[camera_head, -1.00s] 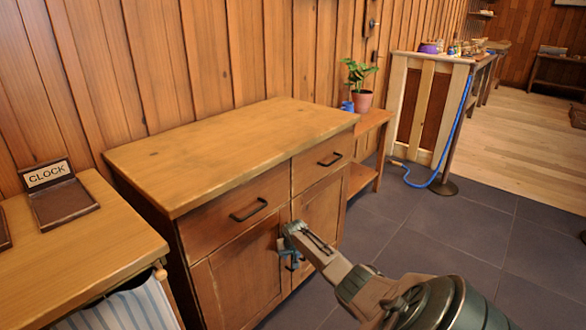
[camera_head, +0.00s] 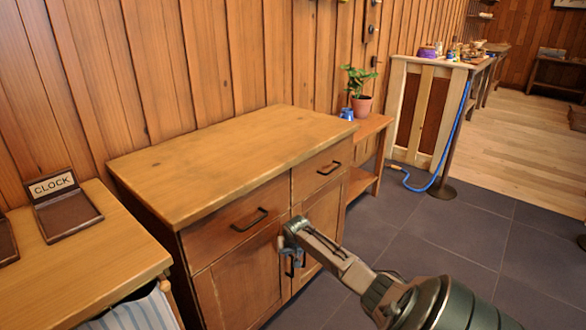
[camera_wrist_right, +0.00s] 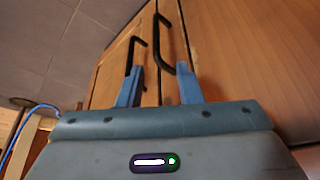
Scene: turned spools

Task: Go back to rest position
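My right gripper (camera_head: 290,245) is low in front of the wooden cabinet's doors, close to their two upright black handles. In the right wrist view its two blue fingers (camera_wrist_right: 160,90) are apart, with no object held between them. The lower end of one black handle (camera_wrist_right: 160,45) shows in the gap between the fingers. The other handle (camera_wrist_right: 135,52) is partly behind the left finger. I cannot tell whether the fingers touch a handle. My left gripper is not in view.
The cabinet (camera_head: 230,160) has its doors and drawers shut and its top bare. A side table (camera_head: 70,255) with a clock sign (camera_head: 53,186) stands at left. A low shelf holds a potted plant (camera_head: 361,92).

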